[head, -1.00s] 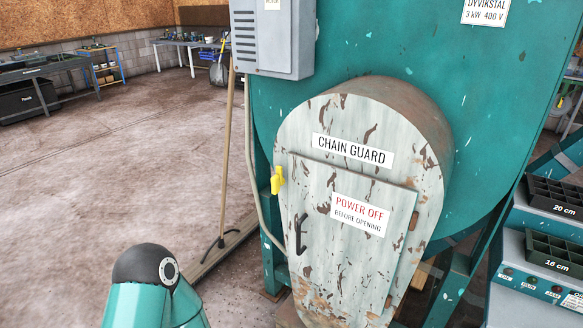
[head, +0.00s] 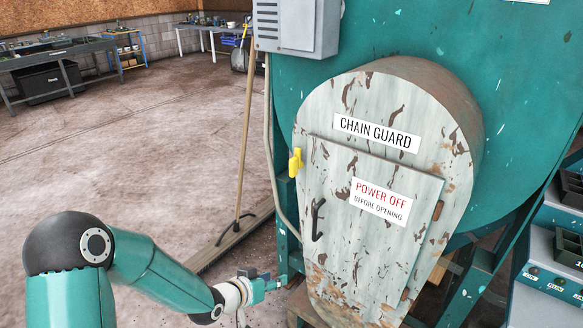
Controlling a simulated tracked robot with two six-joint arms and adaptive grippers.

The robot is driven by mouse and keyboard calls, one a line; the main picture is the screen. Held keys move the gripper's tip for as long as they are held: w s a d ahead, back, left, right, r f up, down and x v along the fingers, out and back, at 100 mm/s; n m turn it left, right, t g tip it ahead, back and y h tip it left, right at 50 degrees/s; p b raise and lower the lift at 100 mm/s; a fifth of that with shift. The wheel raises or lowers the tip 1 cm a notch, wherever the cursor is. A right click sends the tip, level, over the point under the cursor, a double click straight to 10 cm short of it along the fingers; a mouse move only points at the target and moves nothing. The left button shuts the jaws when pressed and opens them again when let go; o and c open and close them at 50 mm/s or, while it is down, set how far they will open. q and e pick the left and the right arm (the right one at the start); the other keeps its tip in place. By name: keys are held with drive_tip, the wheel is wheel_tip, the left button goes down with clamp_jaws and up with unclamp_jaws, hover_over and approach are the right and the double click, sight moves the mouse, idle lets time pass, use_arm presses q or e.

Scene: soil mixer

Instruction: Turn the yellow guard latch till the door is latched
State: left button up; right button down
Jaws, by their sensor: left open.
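The yellow guard latch (head: 295,162) stands upright at the left edge of the chain guard, by the door's upper left corner. The guard door (head: 345,240) is a worn pale panel with a "POWER OFF" label; it lies against the guard (head: 440,130) and looks shut. A black handle (head: 317,219) is on the door's left side. My left gripper (head: 282,282) is open, low and left of the door, well below the latch and apart from it. Its fingers are small in this view. My right gripper is not in view.
A grey electrical box (head: 297,25) hangs above the latch. A conduit (head: 268,150) and a broom (head: 243,150) stand to the left of the guard. A panel with buttons and dark trays (head: 571,189) is at the right. The floor at left is clear.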

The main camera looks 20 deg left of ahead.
use_arm(q)
drive_tip(key=w+a+r+m+t+b, duration=0.1)
drive_tip(key=w+a+r+t, duration=0.15)
drive_tip(key=r, duration=0.45)
drive_tip(key=w+a+r+m+t, duration=0.1)
drive_tip(key=w+a+r+t, duration=0.15)
drive_tip(key=r, duration=0.45)
drive_tip(key=m+t+h, duration=0.1)
drive_tip(key=m+h, duration=0.1)
approach(291, 163)
drive_tip(key=p+x, duration=0.3)
drive_tip(key=x, duration=0.8)
drive_tip(key=shift+w, duration=0.15)
drive_tip(key=shift+a, duration=0.1)
clamp_jaws()
